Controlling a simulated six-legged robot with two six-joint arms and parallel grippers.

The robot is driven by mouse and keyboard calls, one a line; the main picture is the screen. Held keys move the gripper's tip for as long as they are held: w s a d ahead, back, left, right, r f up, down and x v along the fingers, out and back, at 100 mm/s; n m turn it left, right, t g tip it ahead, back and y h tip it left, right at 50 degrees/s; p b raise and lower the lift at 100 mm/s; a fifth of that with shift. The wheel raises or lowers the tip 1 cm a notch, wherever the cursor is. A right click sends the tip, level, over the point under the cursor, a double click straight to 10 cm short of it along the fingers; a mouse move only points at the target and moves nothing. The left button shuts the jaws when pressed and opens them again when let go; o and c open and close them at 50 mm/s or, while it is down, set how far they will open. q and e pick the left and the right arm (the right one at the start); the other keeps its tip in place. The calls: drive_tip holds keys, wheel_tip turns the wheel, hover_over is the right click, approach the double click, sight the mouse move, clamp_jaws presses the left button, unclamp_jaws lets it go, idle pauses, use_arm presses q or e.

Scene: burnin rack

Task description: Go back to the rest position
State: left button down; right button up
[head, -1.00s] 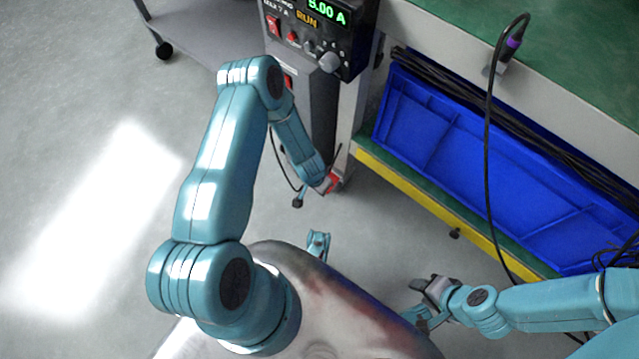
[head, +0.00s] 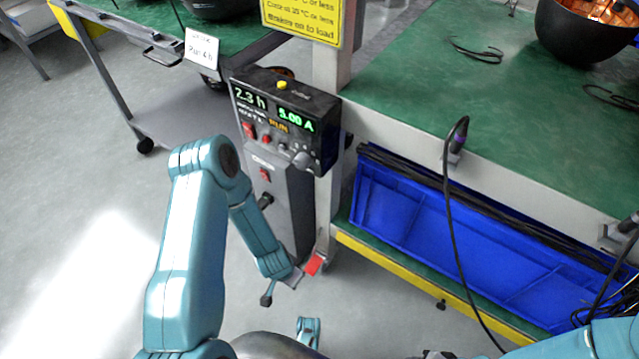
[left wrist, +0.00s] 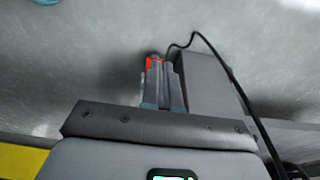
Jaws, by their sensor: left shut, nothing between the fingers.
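My left arm comes down on the left side of the head view, and my left gripper (head: 292,279) is shut and empty, low beside the foot of the bench leg. A small red piece (head: 313,265) shows just beyond its tips; I cannot tell whether they touch. In the left wrist view, narrow grey fingers (left wrist: 163,88) lie close together, with red (left wrist: 154,62) at their far end. My right gripper (head: 437,354) shows only as a dark sliver at the bottom edge of the head view, and its jaws are cut off.
A power unit (head: 285,128) with a lit green display stands on a grey cabinet near my left arm. A green-topped bench (head: 400,90) with a blue bin (head: 410,220) is on the right. A black cable (head: 447,210) hangs in front. Open floor (head: 80,190) lies left.

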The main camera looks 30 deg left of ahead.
use_arm(q)
drive_tip(key=w+d+r+m, duration=0.2)
drive_tip(key=d+r, duration=0.1)
drive_tip(key=d, duration=0.1)
drive_tip(key=s+d+r+n+g+h, duration=0.2)
drive_tip(key=s+d+r+n+h, duration=0.2)
drive_tip(key=s+d+r, duration=0.45)
wheel_tip(320, 180, up, 25)
drive_tip(key=d+p, duration=0.2)
drive_tip(key=p, duration=2.5)
drive_tip(key=shift+s+d+r+n, duration=0.2)
drive_tip(key=shift+s+n, duration=0.2)
drive_tip(key=shift+s, duration=0.1)
